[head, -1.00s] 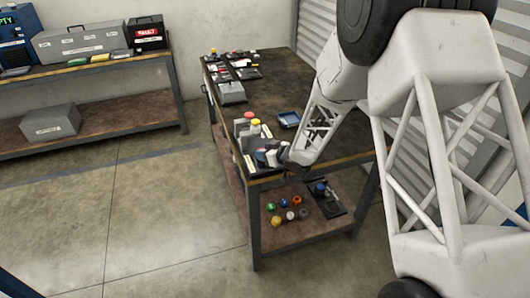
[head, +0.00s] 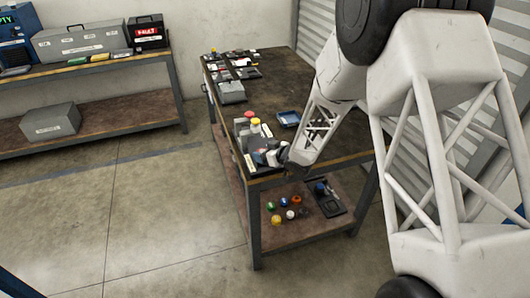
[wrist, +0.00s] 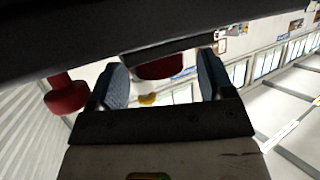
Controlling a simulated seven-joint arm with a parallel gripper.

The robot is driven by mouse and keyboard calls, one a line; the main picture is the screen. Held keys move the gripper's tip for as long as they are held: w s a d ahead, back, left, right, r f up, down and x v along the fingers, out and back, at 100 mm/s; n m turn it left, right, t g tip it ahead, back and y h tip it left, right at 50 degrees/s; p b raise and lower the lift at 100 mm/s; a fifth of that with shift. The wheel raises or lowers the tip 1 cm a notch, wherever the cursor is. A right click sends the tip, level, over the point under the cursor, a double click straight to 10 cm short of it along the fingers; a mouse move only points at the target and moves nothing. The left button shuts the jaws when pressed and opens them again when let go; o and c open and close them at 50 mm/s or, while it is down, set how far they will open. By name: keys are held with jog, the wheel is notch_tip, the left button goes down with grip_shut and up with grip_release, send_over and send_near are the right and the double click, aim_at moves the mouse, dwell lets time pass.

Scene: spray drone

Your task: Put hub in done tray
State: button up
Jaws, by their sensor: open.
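My gripper (head: 272,156) is at the near left corner of the dark-topped workbench (head: 290,80), low over a dark tray or box there. In the wrist view my gripper (wrist: 160,66) is open, its two blue-grey fingers apart. A dark red round part (wrist: 160,68) shows between and beyond the fingers; I cannot tell how near it is. I cannot make out which thing is the hub. A blue tray (head: 289,118) lies on the bench beyond my gripper; I cannot read whether it is the done tray.
Containers with red and yellow tops (head: 251,121) stand just behind my gripper. A grey box (head: 231,92) is farther back. Several coloured knobs (head: 285,203) and a dark tray (head: 327,197) lie on the lower shelf. The bench's right middle is clear.

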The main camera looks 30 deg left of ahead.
jog(key=shift+v, duration=3.9)
